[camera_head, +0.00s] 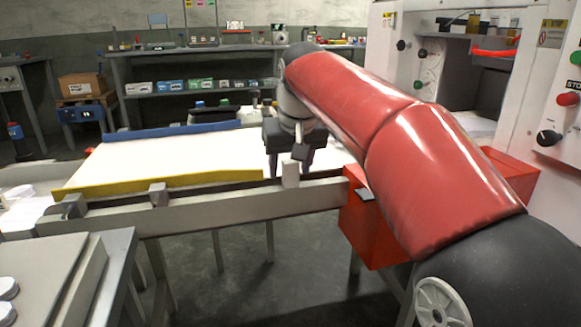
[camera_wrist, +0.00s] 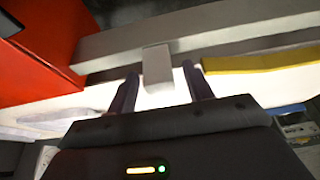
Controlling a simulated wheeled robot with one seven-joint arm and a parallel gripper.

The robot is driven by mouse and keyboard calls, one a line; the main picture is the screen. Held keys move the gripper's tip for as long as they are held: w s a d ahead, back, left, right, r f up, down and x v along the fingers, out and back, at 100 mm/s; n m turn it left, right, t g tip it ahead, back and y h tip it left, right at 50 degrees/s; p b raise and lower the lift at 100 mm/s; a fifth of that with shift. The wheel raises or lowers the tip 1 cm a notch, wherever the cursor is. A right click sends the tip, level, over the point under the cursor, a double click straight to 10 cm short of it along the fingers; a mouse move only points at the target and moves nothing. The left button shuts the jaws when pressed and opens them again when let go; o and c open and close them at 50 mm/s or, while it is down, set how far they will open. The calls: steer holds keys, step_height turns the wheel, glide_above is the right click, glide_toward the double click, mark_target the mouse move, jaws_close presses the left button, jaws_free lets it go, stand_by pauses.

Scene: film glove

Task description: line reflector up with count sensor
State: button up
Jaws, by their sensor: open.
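A small pale grey block (camera_head: 290,175), which looks like the reflector, stands on the near side rail of the conveyor; the wrist view shows it too (camera_wrist: 157,70). My gripper (camera_head: 290,163) is above the conveyor at this block. Its dark fingers are open in the wrist view (camera_wrist: 160,72), one on each side of the block, with a gap visible at each side. A similar grey block (camera_head: 158,194) sits further left on the same rail and may be the count sensor; I cannot tell for sure.
The conveyor has a white belt (camera_head: 190,160), a yellow guide (camera_head: 165,185) at the near edge and a blue guide (camera_head: 170,130) at the far edge. A red bin (camera_head: 375,232) adjoins the rail's right end. A white machine (camera_head: 415,50) stands at right.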

mark_target(307, 184)
jaws_close()
steer(key=shift+w+d+p, duration=0.3)
steer(key=shift+d, duration=0.55)
steer(key=shift+w+d+p, duration=0.25)
steer(key=shift+d, duration=0.6)
jaws_free()
steer(key=p+v, duration=0.1)
steer(key=v, duration=0.6)
steer(key=shift+s+r+p, duration=0.2)
steer(key=shift+r+p, duration=0.1)
steer(key=shift+p, duration=0.05)
